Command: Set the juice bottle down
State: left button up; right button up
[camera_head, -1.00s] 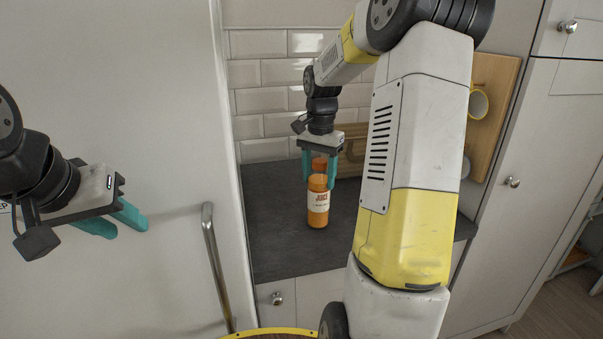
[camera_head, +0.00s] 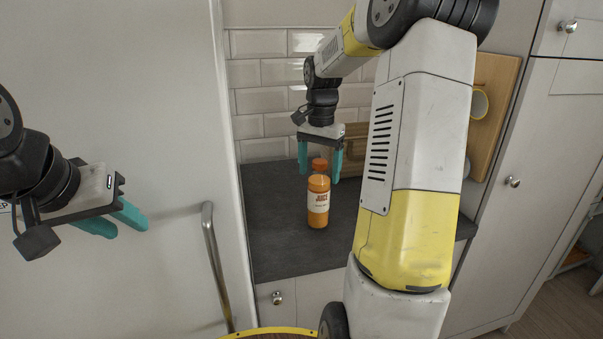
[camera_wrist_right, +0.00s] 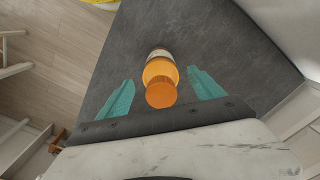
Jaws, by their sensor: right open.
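The orange juice bottle (camera_head: 318,203), with an orange cap and a white label, stands upright on the slate worktop (camera_head: 283,255). My right gripper (camera_head: 320,180) is open around the top of the bottle, with one teal finger to each side. In the right wrist view the bottle (camera_wrist_right: 161,75) lies between the spread fingers of the right gripper (camera_wrist_right: 161,92), with a gap on both sides. My left gripper (camera_head: 122,222) is at the left in front of a pale panel, away from the bottle. Its teal fingers look apart, with nothing between them.
A wooden box (camera_head: 351,140) stands behind the bottle near the tiled wall (camera_head: 262,100). A wooden board (camera_head: 492,110) with a yellow-rimmed cup (camera_head: 480,103) is at the right. A metal handle (camera_head: 212,260) is left of the worktop. The worktop's front left is clear.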

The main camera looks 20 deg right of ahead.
notch_tip(320, 180, up, 10)
jog(key=shift+s, duration=0.1)
jog(key=s+a+f+n+t+y, duration=0.1)
jog(key=s+a+n+t, duration=0.2)
jog(key=s, duration=0.8)
jog(key=s+a+f+n+t+y, duration=0.1)
jog(key=s+a+n+t, duration=0.2)
jog(key=s+a+n, duration=0.4)
jog(key=s+a, duration=0.2)
jog(key=s, duration=0.1)
jog(key=shift+s+f, duration=0.15)
jog(key=shift+s, duration=0.2)
